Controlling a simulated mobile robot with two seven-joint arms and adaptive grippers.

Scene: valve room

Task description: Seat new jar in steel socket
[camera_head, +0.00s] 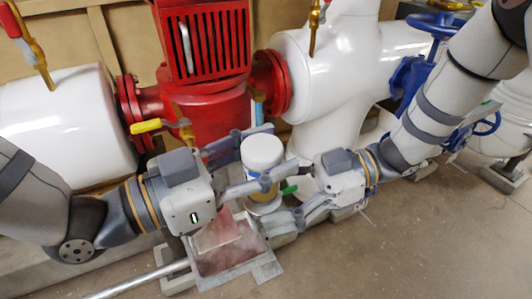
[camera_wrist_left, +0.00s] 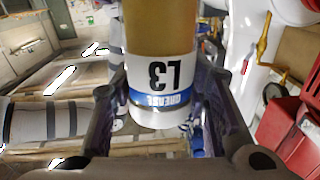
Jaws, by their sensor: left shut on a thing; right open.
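The jar (camera_head: 262,157) has a white lid and a yellowish body. My left gripper (camera_head: 268,160) is shut on it, one finger on each side, and it looks nearly upright. A pale metal ring, probably the steel socket (camera_head: 263,208), shows just under the jar. I cannot tell whether the jar touches it. My right gripper (camera_head: 287,214) is open, low and to the right of the jar, near the socket.
A steel tray (camera_head: 228,262) with a reddish inside lies in front. A small green handle (camera_head: 289,190) is close to the jar. Behind stand a red housing (camera_head: 205,115), a yellow handle (camera_head: 146,126) and white pipes (camera_head: 325,90). The floor at right (camera_head: 440,235) is clear.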

